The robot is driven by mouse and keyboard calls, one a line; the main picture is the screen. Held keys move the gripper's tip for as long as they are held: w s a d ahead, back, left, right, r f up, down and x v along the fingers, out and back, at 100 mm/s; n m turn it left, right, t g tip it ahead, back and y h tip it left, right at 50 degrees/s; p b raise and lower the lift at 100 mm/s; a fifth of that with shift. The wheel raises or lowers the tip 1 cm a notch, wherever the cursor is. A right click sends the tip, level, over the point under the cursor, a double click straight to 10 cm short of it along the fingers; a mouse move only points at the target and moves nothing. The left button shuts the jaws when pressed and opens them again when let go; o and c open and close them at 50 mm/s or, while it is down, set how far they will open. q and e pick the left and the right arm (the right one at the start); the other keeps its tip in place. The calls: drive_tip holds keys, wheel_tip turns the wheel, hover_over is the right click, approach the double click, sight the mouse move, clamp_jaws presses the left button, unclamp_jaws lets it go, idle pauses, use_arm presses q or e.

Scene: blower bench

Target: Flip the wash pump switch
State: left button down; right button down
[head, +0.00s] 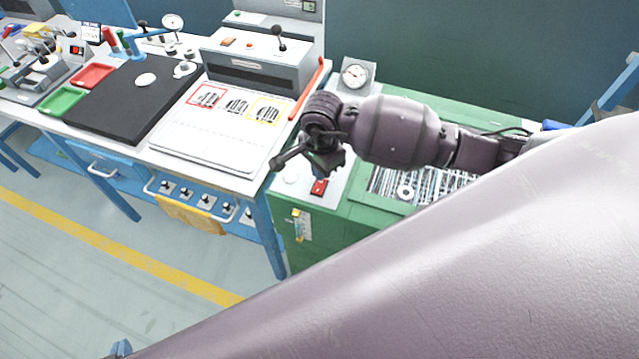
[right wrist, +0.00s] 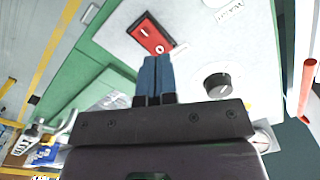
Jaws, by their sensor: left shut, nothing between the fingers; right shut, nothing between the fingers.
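A red switch (right wrist: 152,35) sits on a pale panel (right wrist: 195,40) in the right wrist view. It also shows in the head view (head: 319,187), below my right wrist on the green machine. Its small label cannot be read, and its position cannot be told. My right gripper (right wrist: 153,62) has its blue fingers shut and empty. The tips lie just below the switch's edge in the right wrist view; whether they touch the panel cannot be told.
A black knob (right wrist: 217,83) is on the same panel, right of my fingers. A gauge (head: 354,74) stands behind on the green machine (head: 320,232). The white bench (head: 205,152) is to the left. My own arm covers the lower right of the head view.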

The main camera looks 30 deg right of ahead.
drive_tip(key=shift+f+b, duration=0.35)
drive_tip(key=shift+f, duration=0.15)
idle(0.3)
drive_tip(key=shift+f+b, duration=0.5)
drive_tip(key=shift+f, duration=0.15)
idle(0.5)
drive_tip(key=shift+r+p, duration=0.9)
drive_tip(key=shift+r, duration=0.65)
drive_tip(key=shift+r+p, duration=1.1)
drive_tip(key=shift+r, duration=0.9)
